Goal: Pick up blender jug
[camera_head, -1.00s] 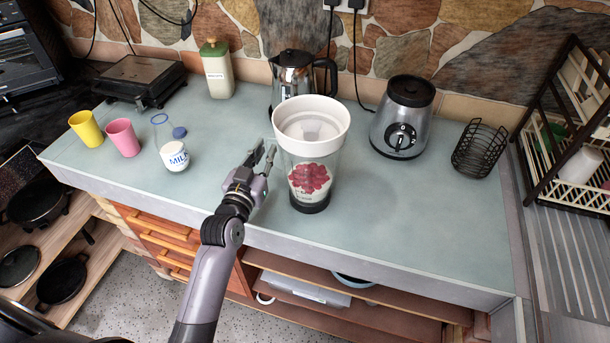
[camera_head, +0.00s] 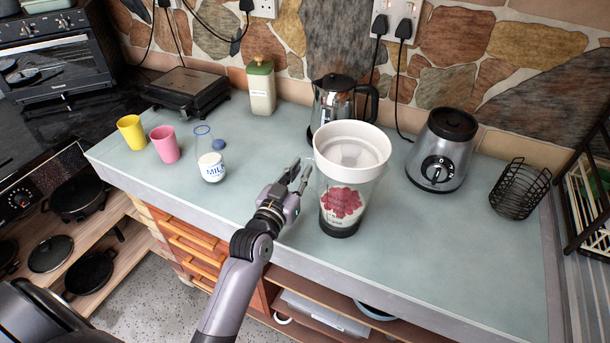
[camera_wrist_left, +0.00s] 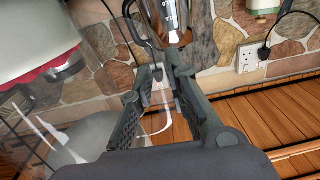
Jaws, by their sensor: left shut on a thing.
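The blender jug (camera_head: 343,205) is a clear vessel with a wide white top, red and white contents and a dark base. It stands near the counter's front edge; whether its base touches the counter is unclear. My left gripper (camera_head: 299,177) is at the jug's left side, shut on its clear handle. In the left wrist view the jug (camera_wrist_left: 45,75) fills the left side, and the see-through handle shows between my left fingers (camera_wrist_left: 158,92). The metal blender base (camera_head: 440,160) stands to the right of the jug. My right gripper is out of view.
The kettle (camera_head: 330,100) stands close behind the jug. A wire basket (camera_head: 520,188) is at the right. A milk glass (camera_head: 211,165), a pink cup (camera_head: 164,144) and a yellow cup (camera_head: 131,131) stand at the left. The counter (camera_head: 430,240) is clear in front of the blender base.

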